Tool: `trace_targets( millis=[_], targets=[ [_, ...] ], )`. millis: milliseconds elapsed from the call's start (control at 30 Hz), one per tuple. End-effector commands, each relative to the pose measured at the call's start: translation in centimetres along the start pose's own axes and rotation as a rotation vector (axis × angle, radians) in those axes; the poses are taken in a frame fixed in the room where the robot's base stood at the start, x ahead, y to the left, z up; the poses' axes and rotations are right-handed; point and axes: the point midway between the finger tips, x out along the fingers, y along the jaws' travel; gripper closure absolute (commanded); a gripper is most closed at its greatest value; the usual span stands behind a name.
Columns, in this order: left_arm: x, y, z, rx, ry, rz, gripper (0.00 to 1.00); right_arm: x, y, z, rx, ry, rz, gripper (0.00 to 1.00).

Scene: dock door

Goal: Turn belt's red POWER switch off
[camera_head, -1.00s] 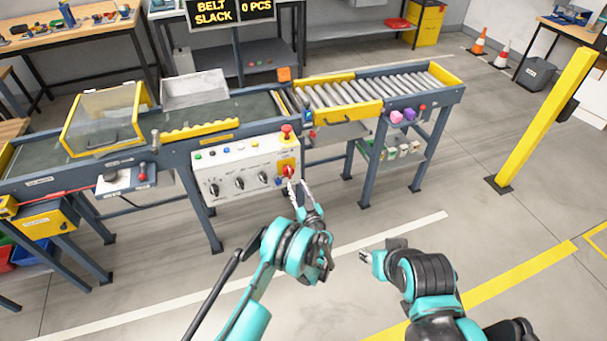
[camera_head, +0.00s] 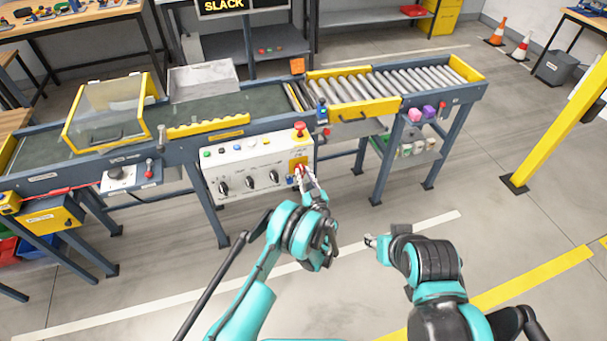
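The red POWER switch (camera_head: 300,169) sits on a yellow plate at the right end of the belt's white control panel (camera_head: 235,178). My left gripper (camera_head: 304,177) is right at the switch, with its fingertips at or around the red knob. The fingers partly hide the knob, so its exact angle and whether the fingers grip it cannot be told. My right gripper (camera_head: 369,241) is over the floor, away from the belt and apart from the panel; its fingers are too small to read.
A red mushroom button (camera_head: 299,129) stands on top of the panel just above the switch. Black knobs (camera_head: 249,183) line the panel to the left. The roller conveyor (camera_head: 390,86) runs right. The floor in front of the belt is open.

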Motion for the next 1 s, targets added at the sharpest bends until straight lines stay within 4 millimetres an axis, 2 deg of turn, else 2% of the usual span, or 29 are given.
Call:
trace_targets(
  millis=[67,467,1000],
  targets=[
    [0.02,-0.01,0.0,0.0,0.0,0.0,1.0,0.0,0.0,-0.01,0.0,0.0,0.0,0.6],
    [0.04,0.05,0.01,0.034,0.0,0.0,1.0,0.0,0.0,-0.02,0.0,0.0,0.0,0.6],
    [0.07,0.73,0.16,0.394,0.0,-0.001,1.0,0.0,0.0,-0.02,0.0,0.0,0.0,0.6]
  ],
)
